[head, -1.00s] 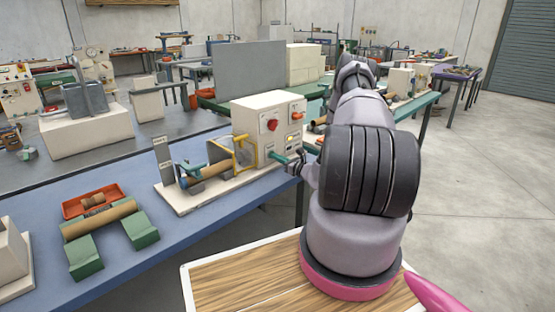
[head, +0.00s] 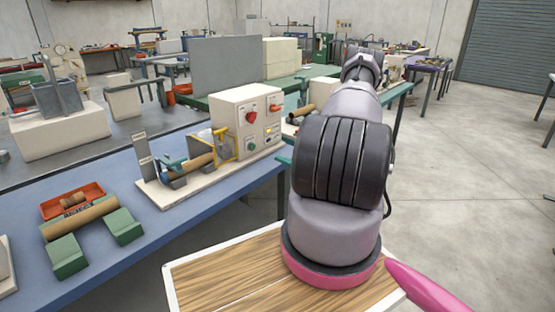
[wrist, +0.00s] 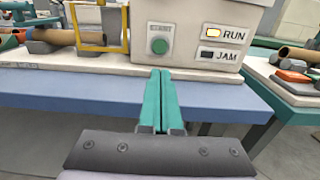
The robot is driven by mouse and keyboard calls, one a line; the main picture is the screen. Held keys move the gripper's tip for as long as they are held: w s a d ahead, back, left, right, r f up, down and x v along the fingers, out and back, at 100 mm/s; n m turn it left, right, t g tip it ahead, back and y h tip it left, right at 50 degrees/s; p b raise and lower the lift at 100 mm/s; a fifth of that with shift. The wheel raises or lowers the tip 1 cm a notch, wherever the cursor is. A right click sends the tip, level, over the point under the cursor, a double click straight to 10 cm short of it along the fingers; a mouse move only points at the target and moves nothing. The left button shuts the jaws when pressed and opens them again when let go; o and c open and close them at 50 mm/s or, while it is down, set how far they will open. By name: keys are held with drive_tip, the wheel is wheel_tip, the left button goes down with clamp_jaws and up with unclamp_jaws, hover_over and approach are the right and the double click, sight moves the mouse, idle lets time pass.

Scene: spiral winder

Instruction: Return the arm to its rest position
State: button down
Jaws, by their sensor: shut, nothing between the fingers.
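My gripper (wrist: 160,100) shows in the wrist view with its two teal fingers side by side, closed and empty. It points at the front of the winder's control box (wrist: 188,30), short of its green START button (wrist: 159,46). The RUN lamp (wrist: 212,31) glows amber and the JAM lamp (wrist: 208,53) is dark. In the head view my arm (head: 345,165) reaches forward, right of the spiral winder (head: 245,120), and mostly hides the gripper. A brown tube (head: 192,166) lies on the winder behind the yellow guard (head: 222,142).
The blue bench (head: 130,260) runs along the left. A brown tube lies across green blocks (head: 124,226) beside an orange tray (head: 50,208). A green table (head: 395,100) with more equipment stands beyond the arm. The floor on the right is open.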

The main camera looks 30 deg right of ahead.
idle(0.7)
drive_tip(key=w+a+r+n+g+y, duration=0.1)
drive_tip(key=a+r+n+g+y, duration=0.3)
drive_tip(key=r, duration=0.4)
drive_tip(key=a+r+n+g+y, duration=0.2)
drive_tip(key=a+r+n, duration=0.3)
drive_tip(key=a+r, duration=0.15)
drive_tip(key=s+a+r+n+g, duration=0.3)
drive_tip(key=a+r+n, duration=0.1)
drive_tip(key=a+r, duration=0.15)
drive_tip(key=s+a+r+n+g, duration=0.3)
drive_tip(key=a+r, duration=0.1)
drive_tip(key=r, duration=0.3)
drive_tip(key=s+a+r+n+t+h, duration=0.1)
drive_tip(key=s+a+r+n+h, duration=0.1)
drive_tip(key=s+r+n+h, duration=0.3)
drive_tip(key=s+a+r+n+t+h, duration=0.1)
drive_tip(key=s+r+n+h, duration=0.4)
drive_tip(key=s+r, duration=0.8)
drive_tip(key=s+n, duration=0.1)
drive_tip(key=s, duration=0.4)
drive_tip(key=shift+a+r+n, duration=0.15)
drive_tip(key=shift+a+n, duration=0.25)
